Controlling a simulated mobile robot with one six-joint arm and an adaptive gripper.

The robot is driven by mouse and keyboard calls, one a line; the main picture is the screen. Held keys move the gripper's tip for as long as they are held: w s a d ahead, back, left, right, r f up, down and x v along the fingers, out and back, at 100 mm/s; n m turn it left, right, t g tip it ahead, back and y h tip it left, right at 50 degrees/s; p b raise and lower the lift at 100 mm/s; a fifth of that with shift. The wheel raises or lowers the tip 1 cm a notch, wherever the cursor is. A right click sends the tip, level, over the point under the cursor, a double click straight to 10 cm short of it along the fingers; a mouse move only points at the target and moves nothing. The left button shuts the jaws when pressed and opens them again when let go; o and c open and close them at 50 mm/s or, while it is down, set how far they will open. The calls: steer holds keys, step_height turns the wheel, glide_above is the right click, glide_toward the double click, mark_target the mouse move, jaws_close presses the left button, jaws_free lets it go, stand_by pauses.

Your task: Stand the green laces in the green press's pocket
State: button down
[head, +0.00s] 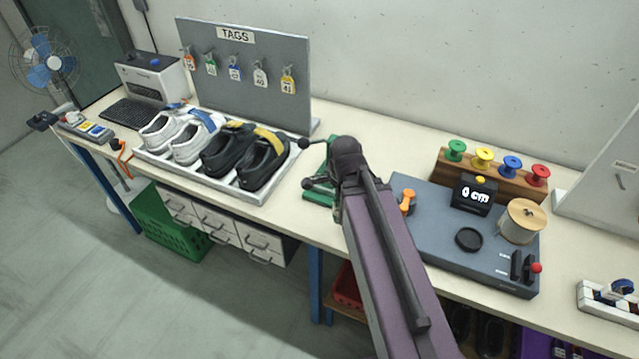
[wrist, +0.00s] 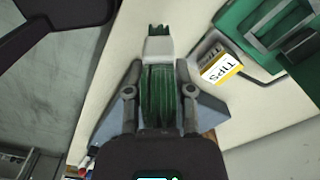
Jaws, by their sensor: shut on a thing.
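The green laces (wrist: 160,95) are a bundle with a pale band (wrist: 159,46) near one end. In the wrist view, my gripper (wrist: 158,75) is shut on them, one finger on each side. The green press (wrist: 262,38) shows at the upper right of that view, apart from the laces. In the head view, the green press (head: 320,192) stands near the table's front edge, partly hidden behind my arm. My gripper and the laces are hidden behind my arm there. I cannot clearly make out the press's pocket.
A box marked TIPS (wrist: 220,73) is at the press. A white tray (head: 237,190) of shoes stands left of the press. A blue-grey winding board (head: 432,236) with a spool (head: 521,221) lies to the right. A tag board (head: 250,88) stands behind. Bare table lies behind the press.

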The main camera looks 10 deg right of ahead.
steer(key=shift+w, duration=0.2)
steer(key=shift+a, duration=0.1)
steer(key=shift+r+n, duration=0.1)
steer(key=shift+n, duration=0.6)
steer(key=n, duration=0.5)
steer(key=shift+a+r+n, duration=0.15)
steer(key=shift+r+n, duration=0.05)
steer(key=shift+n, duration=0.2)
steer(key=n, duration=0.3)
steer(key=n+p, duration=0.1)
steer(key=n, duration=0.2)
steer(key=shift+a+r+n, duration=0.15)
steer(key=shift+r+n, duration=0.05)
steer(key=shift+n, duration=0.1)
steer(key=n, duration=0.3)
steer(key=shift+a+r+n, duration=0.1)
steer(key=shift+n, duration=0.3)
steer(key=n, duration=0.4)
steer(key=shift+a+r, duration=0.1)
steer(key=n, duration=0.7)
steer(key=shift+a+r+p, duration=0.15)
steer(key=shift+r+p, duration=0.05)
steer(key=shift+p, duration=0.15)
